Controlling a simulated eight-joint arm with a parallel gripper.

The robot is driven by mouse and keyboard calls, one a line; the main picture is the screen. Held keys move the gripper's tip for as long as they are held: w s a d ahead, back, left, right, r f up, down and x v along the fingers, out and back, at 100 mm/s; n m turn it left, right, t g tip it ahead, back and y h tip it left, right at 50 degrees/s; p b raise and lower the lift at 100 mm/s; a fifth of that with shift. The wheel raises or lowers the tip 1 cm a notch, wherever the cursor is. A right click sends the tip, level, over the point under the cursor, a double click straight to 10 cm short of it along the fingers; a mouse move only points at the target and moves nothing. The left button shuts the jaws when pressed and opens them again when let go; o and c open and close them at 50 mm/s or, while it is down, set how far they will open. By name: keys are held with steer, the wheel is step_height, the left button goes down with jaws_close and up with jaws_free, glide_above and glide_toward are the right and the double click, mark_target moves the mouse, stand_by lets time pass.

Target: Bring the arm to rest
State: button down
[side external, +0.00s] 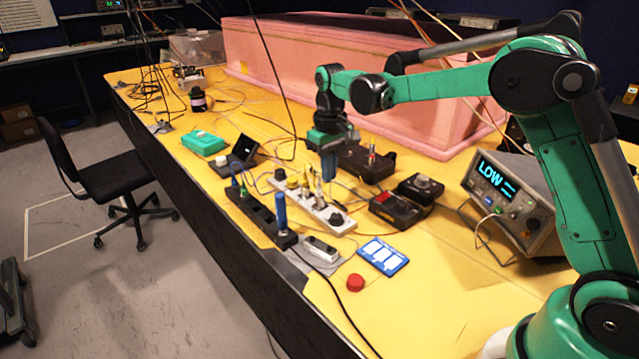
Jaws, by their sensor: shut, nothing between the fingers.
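My green and black arm reaches in from the right and bends down over the yellow table (440,310). My gripper (329,172) points down above the crowded middle of the table, behind the white power strip (318,208). Its fingers look shut, and nothing shows between them. The fingertips are small here, and I cannot tell how far they are above the things below.
A pink foam box (300,60) stands along the back. A meter reading LOW (510,195) is at the right. Black boxes (398,210), a blue card (383,256), a red button (355,282) and loose cables lie around my gripper. The front right table is clearer.

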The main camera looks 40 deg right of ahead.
steer(key=s+a+r+t, duration=0.3)
steer(key=s+r, duration=0.3)
steer(key=s, duration=0.2)
steer(key=s+a+f+t, duration=0.1)
steer(key=s+t, duration=0.3)
steer(key=s, duration=0.4)
steer(key=shift+s+a+f, duration=0.15)
steer(key=shift+a+f, duration=0.1)
steer(key=shift+a, duration=0.1)
